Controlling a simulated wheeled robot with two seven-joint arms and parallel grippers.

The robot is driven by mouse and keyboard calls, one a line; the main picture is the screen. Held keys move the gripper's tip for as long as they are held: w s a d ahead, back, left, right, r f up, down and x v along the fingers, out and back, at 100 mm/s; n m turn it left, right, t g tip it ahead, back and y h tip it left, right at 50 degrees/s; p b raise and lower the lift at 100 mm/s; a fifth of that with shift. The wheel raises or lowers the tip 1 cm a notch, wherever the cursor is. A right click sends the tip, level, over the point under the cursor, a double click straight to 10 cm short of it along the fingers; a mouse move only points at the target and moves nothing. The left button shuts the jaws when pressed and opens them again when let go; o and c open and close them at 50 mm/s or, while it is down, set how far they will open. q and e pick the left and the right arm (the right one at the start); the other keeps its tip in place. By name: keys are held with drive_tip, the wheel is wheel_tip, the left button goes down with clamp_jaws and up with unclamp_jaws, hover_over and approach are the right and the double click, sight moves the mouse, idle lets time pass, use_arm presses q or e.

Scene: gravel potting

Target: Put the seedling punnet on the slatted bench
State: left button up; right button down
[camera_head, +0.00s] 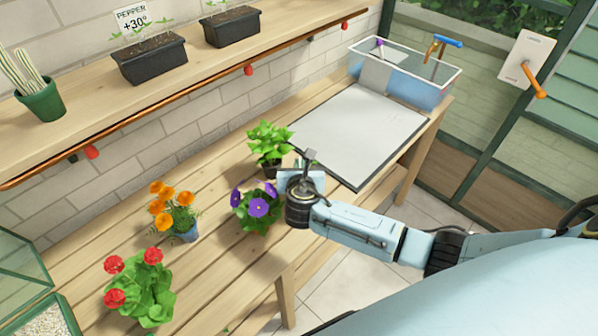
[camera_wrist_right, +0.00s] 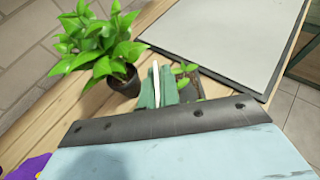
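The slatted bench (camera_head: 215,265) is a long wooden table below the brick wall. My left gripper is out of view.
A leafy green plant (camera_head: 270,142) stands left of my right gripper. Purple (camera_head: 258,208), orange (camera_head: 175,213) and red (camera_head: 142,288) flowers stand further left. The grey mat (camera_head: 358,132) and a clear tub (camera_head: 405,75) are behind. Dark seedling troughs (camera_head: 150,62) sit on a shelf.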

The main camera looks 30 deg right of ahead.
drive_tip(key=shift+f, duration=0.85)
drive_tip(key=c, duration=1.6)
unclamp_jaws()
drive_tip(key=shift+c, duration=0.2)
drive_tip(key=shift+s+a, duration=0.1)
drive_tip(key=shift+s, duration=0.05)
drive_tip(key=p+v, duration=0.1)
drive_tip(key=v, duration=1)
drive_tip(key=shift+s+r+p, duration=0.25)
drive_tip(key=shift+r+p, duration=0.05)
drive_tip(key=shift+p, duration=0.1)
drive_tip(key=shift+a, duration=0.1)
